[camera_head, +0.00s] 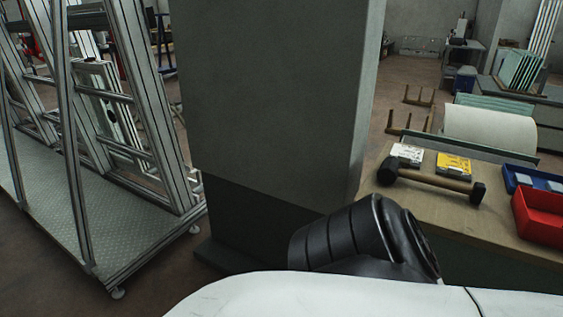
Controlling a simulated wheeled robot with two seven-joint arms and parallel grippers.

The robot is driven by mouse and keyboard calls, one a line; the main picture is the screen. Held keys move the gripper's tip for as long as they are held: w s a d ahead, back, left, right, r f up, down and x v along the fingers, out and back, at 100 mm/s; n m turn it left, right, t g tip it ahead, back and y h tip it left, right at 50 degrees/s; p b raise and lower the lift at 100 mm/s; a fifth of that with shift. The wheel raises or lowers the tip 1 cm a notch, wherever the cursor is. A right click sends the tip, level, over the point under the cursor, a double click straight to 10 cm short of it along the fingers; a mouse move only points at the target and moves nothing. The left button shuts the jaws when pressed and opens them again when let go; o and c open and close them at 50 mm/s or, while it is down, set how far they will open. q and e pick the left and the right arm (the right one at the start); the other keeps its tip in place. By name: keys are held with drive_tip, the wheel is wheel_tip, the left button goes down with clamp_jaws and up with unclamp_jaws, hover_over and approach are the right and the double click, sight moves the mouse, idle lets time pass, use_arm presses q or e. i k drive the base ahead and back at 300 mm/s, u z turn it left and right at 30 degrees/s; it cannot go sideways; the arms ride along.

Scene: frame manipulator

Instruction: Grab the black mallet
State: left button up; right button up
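The black mallet (430,180) lies on the wooden worktable (455,212) at the right of the head view. It has a black head at its left end, a light wooden handle and a black grip end at the right. Part of my own arm, a black joint and a white link, shows at the bottom middle, nearer to me than the table. Neither gripper shows in this view.
A wide grey pillar (270,110) stands left of the table. A red bin (541,215), a blue bin (535,183), a white box (407,154) and a yellow box (453,165) are near the mallet. A metal frame cart (130,240) stands at the left.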

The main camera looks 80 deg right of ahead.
sight(389, 171)
drive_tip(key=z, duration=1.7)
